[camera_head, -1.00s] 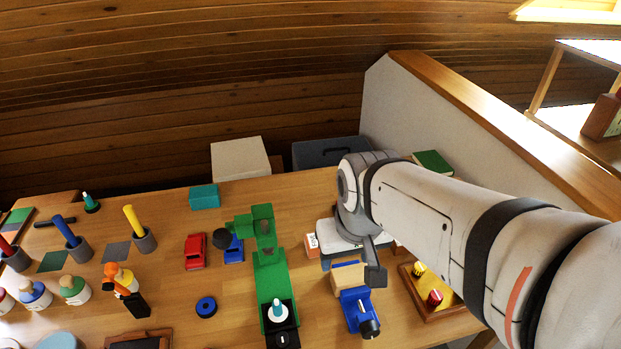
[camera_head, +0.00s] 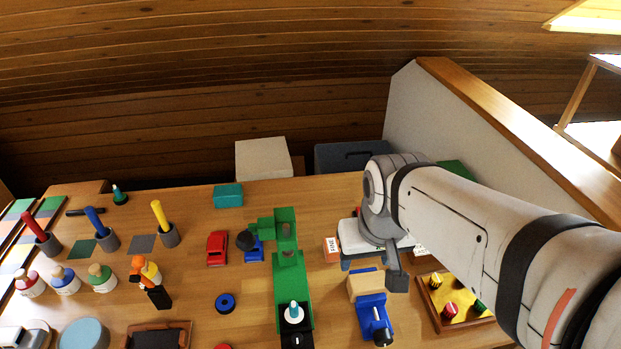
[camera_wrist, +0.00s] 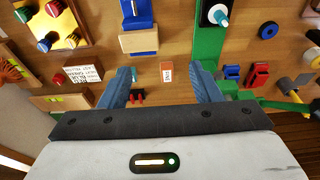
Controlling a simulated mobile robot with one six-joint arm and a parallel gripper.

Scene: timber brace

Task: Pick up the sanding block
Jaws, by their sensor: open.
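My gripper (camera_wrist: 163,74) is open and empty, its two blue fingers spread apart in the wrist view. In the head view, my wrist hides most of it above the right part of the bench. No block is clearly marked as the sanding block. A small orange block with a white label (camera_wrist: 167,73) lies on the bench between the fingertips in the wrist view, with its writing unreadable. It also shows in the head view (camera_head: 332,248), left of my wrist. A plain teal block (camera_head: 228,195) lies at the back of the bench.
A blue vise (camera_head: 373,318) with a tan wooden block (camera_head: 366,285) stands in front of my wrist. A green stand (camera_head: 291,277) is left of it. A tray of coloured knobs (camera_head: 465,315) lies right. A low wall (camera_head: 425,115) bounds the bench's right side.

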